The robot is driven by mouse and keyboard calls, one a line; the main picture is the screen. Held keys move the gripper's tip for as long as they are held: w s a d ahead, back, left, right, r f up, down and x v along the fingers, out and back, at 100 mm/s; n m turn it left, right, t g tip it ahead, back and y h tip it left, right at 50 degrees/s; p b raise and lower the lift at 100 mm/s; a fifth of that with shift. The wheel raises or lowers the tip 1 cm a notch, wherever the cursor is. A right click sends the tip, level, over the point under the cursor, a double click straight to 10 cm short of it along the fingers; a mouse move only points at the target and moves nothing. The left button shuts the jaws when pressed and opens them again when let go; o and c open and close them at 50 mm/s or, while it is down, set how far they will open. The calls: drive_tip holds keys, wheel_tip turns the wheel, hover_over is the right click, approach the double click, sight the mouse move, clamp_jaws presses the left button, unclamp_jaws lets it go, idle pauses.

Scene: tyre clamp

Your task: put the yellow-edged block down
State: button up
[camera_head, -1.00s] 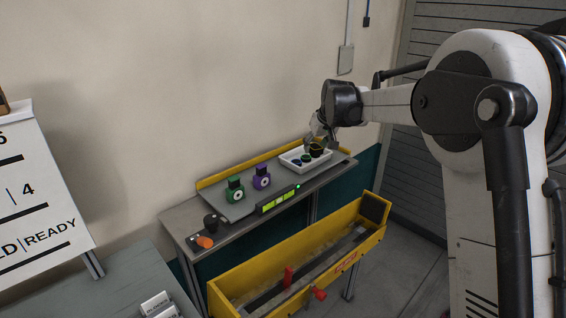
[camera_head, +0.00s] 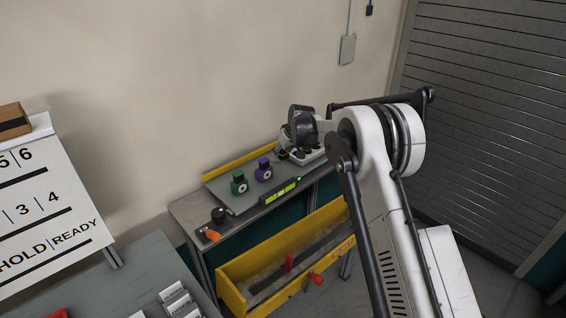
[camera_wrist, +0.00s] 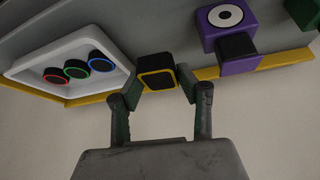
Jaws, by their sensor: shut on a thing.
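The yellow-edged block (camera_wrist: 157,72), dark with a yellow border, is between the fingertips of my gripper (camera_wrist: 161,82) in the wrist view. My gripper is shut on it. The block is between the white tray (camera_wrist: 118,52) and the purple block (camera_wrist: 240,50), by the shelf's yellow edge strip. I cannot tell whether it touches the shelf. In the head view, my gripper is at the tray's left end, and the wrist covers part of it.
The tray holds dark pieces edged blue (camera_wrist: 100,62), green (camera_wrist: 76,69) and red (camera_wrist: 54,75). A green block (camera_head: 239,183) stands left of the purple one in the head view. A green-lit display (camera_head: 281,191) is at the shelf's front. A yellow trough (camera_head: 235,290) is below.

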sight(280, 168)
drive_tip(key=shift+f+p, duration=0.65)
drive_tip(key=shift+f, duration=2.5)
drive_tip(key=shift+f, duration=0.1)
drive_tip(key=o, duration=1.2)
